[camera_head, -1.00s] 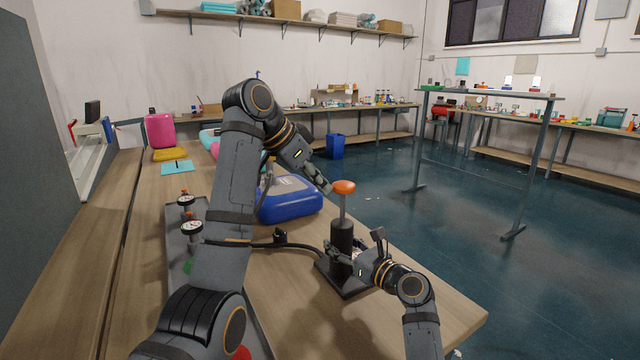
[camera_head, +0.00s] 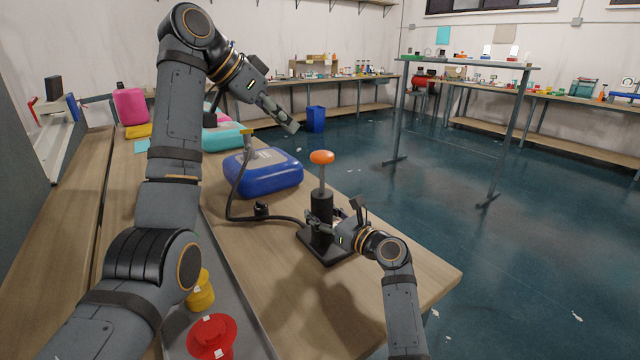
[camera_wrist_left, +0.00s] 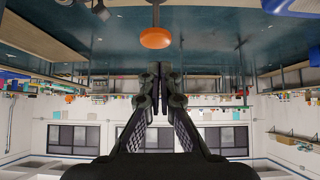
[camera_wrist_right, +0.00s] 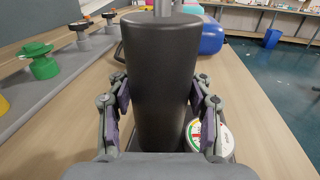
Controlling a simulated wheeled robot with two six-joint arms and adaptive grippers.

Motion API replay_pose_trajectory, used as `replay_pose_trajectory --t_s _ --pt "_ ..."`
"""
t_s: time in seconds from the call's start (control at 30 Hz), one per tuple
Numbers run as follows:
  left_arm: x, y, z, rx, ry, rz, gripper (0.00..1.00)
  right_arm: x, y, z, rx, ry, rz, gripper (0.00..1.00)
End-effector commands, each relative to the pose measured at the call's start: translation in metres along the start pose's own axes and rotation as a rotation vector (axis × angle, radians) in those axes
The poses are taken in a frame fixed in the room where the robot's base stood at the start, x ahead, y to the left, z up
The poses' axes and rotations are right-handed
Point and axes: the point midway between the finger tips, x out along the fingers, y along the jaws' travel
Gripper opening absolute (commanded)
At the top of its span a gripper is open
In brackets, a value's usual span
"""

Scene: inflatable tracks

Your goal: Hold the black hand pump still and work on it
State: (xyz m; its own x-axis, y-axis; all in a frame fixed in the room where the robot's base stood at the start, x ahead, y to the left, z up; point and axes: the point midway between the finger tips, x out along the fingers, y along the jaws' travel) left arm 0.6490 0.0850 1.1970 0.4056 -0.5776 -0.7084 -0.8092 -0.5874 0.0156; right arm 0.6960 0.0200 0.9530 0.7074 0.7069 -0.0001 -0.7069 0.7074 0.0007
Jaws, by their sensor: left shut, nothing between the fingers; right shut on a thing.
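The black hand pump (camera_head: 321,208) stands upright on the bench near its right edge, with an orange knob (camera_head: 322,157) on top of its raised rod. My right gripper (camera_head: 328,228) is shut on the lower part of the pump's barrel; in the right wrist view the fingers press on both sides of the barrel (camera_wrist_right: 160,80). My left gripper (camera_head: 290,122) is shut and empty, up and to the left of the orange knob, apart from it. The left wrist view shows the orange knob (camera_wrist_left: 155,38) beyond the shut fingertips (camera_wrist_left: 160,72).
A blue inflatable (camera_head: 264,172) lies behind the pump, with a black hose (camera_head: 236,190) curving beside it. A grey tray (camera_head: 232,300) holds a red fitting (camera_head: 212,336) and a yellow one (camera_head: 200,292). Bare bench lies in front of the pump.

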Motion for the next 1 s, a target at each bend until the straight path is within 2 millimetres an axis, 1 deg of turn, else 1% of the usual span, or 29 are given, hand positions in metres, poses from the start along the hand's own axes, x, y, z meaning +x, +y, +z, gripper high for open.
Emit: replay_pose_trajectory --t_s 0.03,0.1,0.17,0.23,0.5,0.57,0.67,1.0 --pt "-0.019 -0.004 -0.008 -0.015 0.027 0.009 0.0 0.0 -0.001 0.001 -0.001 -0.001 -0.002 0.0" --pt "-0.039 -0.004 -0.016 -0.031 0.06 0.029 0.0 0.0 -0.001 0.001 -0.001 -0.001 -0.002 0.0" --pt "-0.048 -0.004 -0.02 -0.041 0.076 0.042 0.0 0.0 -0.001 0.0 -0.001 -0.001 -0.002 0.0" --pt "-0.052 -0.004 -0.022 -0.044 0.083 0.049 0.0 0.0 -0.001 0.0 -0.001 -0.001 -0.001 0.0" --pt "-0.05 -0.003 -0.022 -0.044 0.083 0.049 0.0 0.0 -0.001 0.001 -0.001 -0.001 -0.001 0.0" --pt "-0.046 -0.003 -0.022 -0.043 0.082 0.05 0.0 0.0 -0.001 0.0 -0.001 -0.001 -0.001 0.0" --pt "-0.034 -0.003 -0.023 -0.044 0.081 0.05 0.0 0.0 0.0 0.0 -0.001 -0.001 -0.001 0.0" --pt "0.039 0.002 -0.029 -0.044 0.08 0.052 0.0 0.0 0.0 0.0 -0.001 0.0 -0.001 0.0"
